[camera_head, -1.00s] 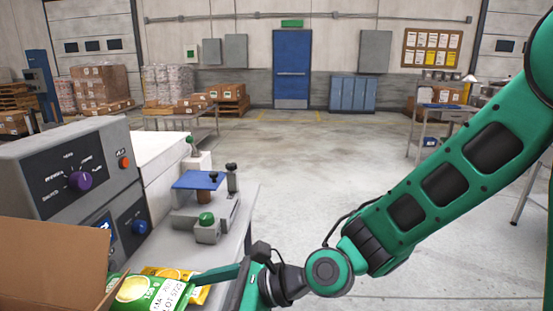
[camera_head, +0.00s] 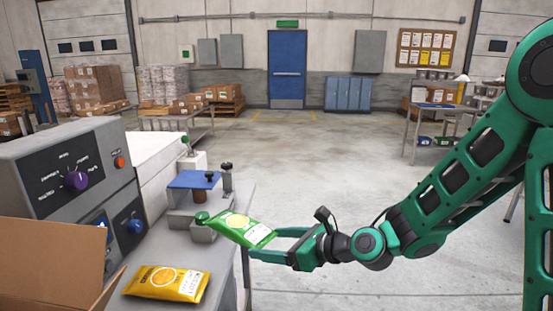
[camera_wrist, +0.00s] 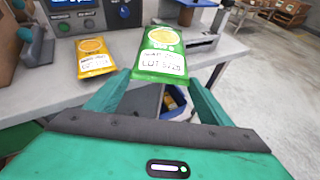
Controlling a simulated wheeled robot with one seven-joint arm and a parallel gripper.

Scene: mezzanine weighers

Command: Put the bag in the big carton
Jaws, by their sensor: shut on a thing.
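A green bag (camera_head: 240,228) with a pale round picture and a white label is held at its near end by my gripper (camera_head: 272,243). The bag is tilted and in the air by the bench's right edge. It also shows between the fingertips in the wrist view (camera_wrist: 160,52). A yellow bag (camera_head: 167,282) lies flat on the bench; it also shows at left in the wrist view (camera_wrist: 94,57). A brown open carton (camera_head: 52,262) stands at the lower left of the head view, with a flap raised; its inside is mostly hidden.
A grey bench (camera_head: 228,268) carries a control box (camera_head: 72,175) with knobs and a small fixture with a blue plate (camera_head: 193,180), just behind the green bag. A bin (camera_wrist: 172,100) shows below the bench edge. The floor (camera_head: 330,200) to the right is clear.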

